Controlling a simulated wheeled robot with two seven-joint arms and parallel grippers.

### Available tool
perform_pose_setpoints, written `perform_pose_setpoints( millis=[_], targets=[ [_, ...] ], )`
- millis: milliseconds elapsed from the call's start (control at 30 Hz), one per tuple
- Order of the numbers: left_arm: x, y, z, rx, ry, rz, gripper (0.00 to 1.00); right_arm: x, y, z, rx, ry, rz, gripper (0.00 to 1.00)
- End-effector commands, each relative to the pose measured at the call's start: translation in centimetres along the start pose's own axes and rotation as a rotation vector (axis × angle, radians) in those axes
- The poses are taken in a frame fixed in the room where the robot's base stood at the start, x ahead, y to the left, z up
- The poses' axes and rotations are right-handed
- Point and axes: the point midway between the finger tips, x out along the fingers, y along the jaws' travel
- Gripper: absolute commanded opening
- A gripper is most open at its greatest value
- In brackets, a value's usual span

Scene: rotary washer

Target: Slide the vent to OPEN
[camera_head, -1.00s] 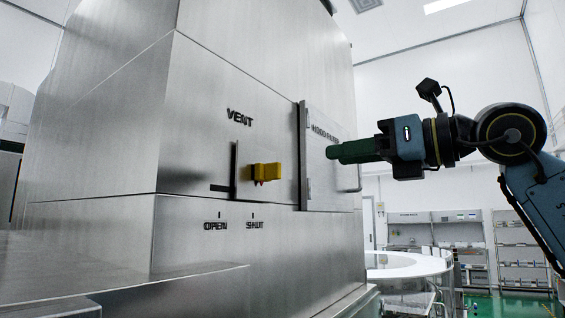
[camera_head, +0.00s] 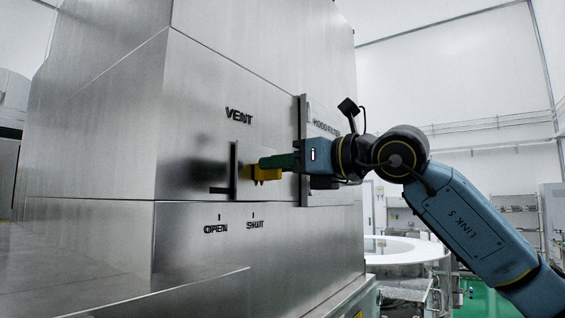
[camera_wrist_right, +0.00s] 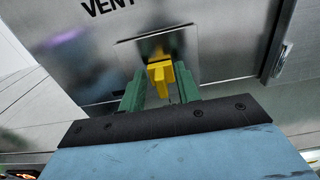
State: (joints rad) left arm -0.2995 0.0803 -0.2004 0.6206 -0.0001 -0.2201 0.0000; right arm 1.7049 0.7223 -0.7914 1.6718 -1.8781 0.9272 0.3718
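The yellow vent slider (camera_head: 270,174) sticks out of the steel washer face below the word VENT, roughly above the SHUT mark (camera_head: 255,224). The OPEN mark (camera_head: 216,229) is to its left. My right gripper (camera_head: 263,163) reaches in from the right, its green fingers at the slider and hiding part of it. In the right wrist view, the fingers are spread apart, one on each side of the yellow slider (camera_wrist_right: 160,78), with gaps visible. Whether either finger touches it is unclear. My left gripper is not in view.
A raised hood filter panel (camera_head: 318,155) with a dark edge stands just right of the slider, behind my right gripper. A steel ledge (camera_head: 150,290) juts out at lower left. A round white table (camera_head: 405,250) stands farther back at right.

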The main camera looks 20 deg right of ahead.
Motion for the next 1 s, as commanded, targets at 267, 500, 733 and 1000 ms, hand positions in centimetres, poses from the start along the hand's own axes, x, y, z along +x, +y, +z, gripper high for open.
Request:
perform_pose_setpoints(
  millis=[267, 500, 733, 1000],
  targets=[
    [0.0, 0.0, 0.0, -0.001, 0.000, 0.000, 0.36, 0.0, 0.0, 0.0, 0.000, 0.000, 0.001, 0.04],
    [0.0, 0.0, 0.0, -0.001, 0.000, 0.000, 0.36, 0.0, 0.0, 0.0, 0.000, 0.000, 0.001, 0.00],
    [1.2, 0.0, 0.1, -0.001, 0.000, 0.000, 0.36, 0.0, 1.7, -0.2, -0.003, 0.000, 0.007, 0.00],
    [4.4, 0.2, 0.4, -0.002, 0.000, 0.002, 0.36, 0.1, 7.0, -0.4, -0.005, 0.000, 0.009, 0.00]
  ],
)
